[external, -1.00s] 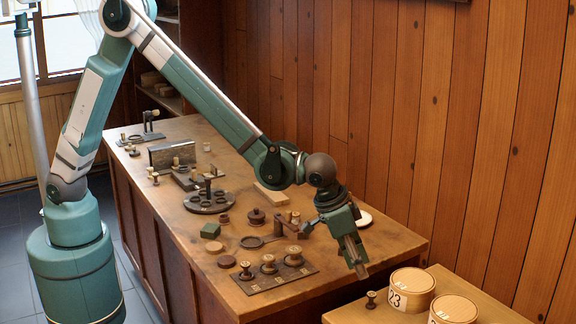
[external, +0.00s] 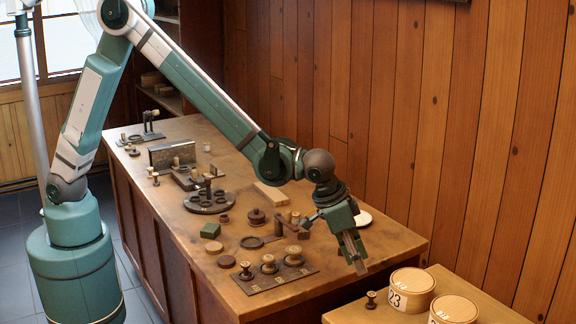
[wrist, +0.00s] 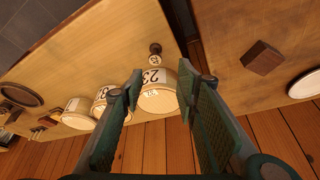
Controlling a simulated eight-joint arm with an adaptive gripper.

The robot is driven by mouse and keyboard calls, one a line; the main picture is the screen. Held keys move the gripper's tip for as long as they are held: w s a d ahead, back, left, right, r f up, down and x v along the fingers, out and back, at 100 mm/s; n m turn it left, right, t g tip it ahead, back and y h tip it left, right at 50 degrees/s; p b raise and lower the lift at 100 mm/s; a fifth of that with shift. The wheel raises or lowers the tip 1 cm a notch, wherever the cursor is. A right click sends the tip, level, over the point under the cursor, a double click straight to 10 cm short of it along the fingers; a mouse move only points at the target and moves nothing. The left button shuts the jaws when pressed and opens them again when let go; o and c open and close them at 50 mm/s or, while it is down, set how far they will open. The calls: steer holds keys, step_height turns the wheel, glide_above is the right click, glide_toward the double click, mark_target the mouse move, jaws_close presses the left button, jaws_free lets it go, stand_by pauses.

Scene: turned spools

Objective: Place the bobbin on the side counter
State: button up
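A small dark bobbin (external: 371,299) stands upright on the side counter (external: 345,315), left of the round boxes. It also shows in the wrist view (wrist: 155,48), just beyond a box marked 23, with a small number tag by it. The bobbin is apart from the fingers.
Two round numbered boxes (external: 411,290) (external: 453,309) stand on the side counter. On the workbench (external: 340,290), a dark slab (external: 278,279) carries spools, near a green block (external: 211,231) and a white disc (external: 364,218). A wooden wall runs along the right.

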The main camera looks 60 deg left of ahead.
steer(key=s+a+r+n, duration=0.1)
steer(key=a+r, duration=0.5)
steer(key=a, duration=0.6)
steer(key=s+a+r+n+t, duration=0.1)
steer(key=a+r, duration=0.5)
steer(key=a, duration=0.6)
steer(key=s+a+r+n, duration=0.1)
steer(key=a+r, duration=0.5)
steer(key=a, duration=0.6)
steer(key=s+a+n+t+y, duration=0.1)
steer(key=s+a, duration=0.9)
steer(key=a, duration=0.3)
steer(key=s+a+n+t+y, duration=0.1)
steer(key=s+a, duration=1)
steer(key=a, duration=0.2)
steer(key=shift+r, duration=0.15)
